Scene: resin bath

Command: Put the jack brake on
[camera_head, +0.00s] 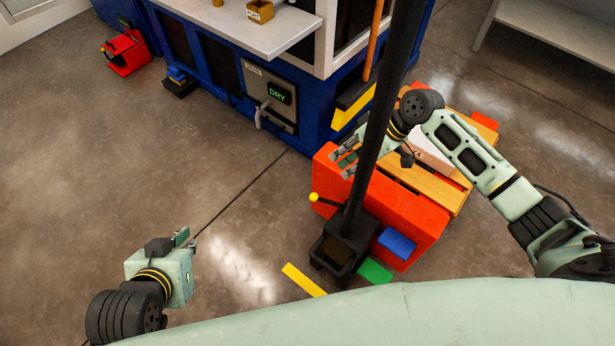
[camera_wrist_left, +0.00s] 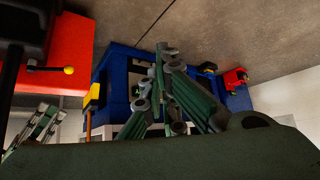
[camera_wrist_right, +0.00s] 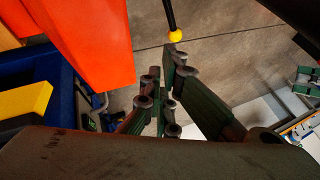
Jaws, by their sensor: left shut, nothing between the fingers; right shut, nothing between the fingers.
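The jack has an orange-red body (camera_head: 408,222) with a tall black handle post (camera_head: 384,105) rising from a dark base. A short black lever with a yellow knob (camera_head: 313,197) sticks out on its left side. The knob also shows in the left wrist view (camera_wrist_left: 68,70) and in the right wrist view (camera_wrist_right: 175,36). A blue pedal (camera_head: 396,243), a green pedal (camera_head: 374,271) and a yellow strip (camera_head: 303,280) sit low by the base. My right gripper (camera_head: 345,161) is shut and empty, above the knob in the picture. My left gripper (camera_head: 185,239) is shut and empty, left of the jack and apart from it.
Wooden boards (camera_head: 445,190) lie behind the orange body. A blue cabinet (camera_head: 215,75) with a DRY display (camera_head: 278,95) and a grey handle stands at the back. A red object (camera_head: 125,52) is on the floor at far left. The floor left of the jack is clear.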

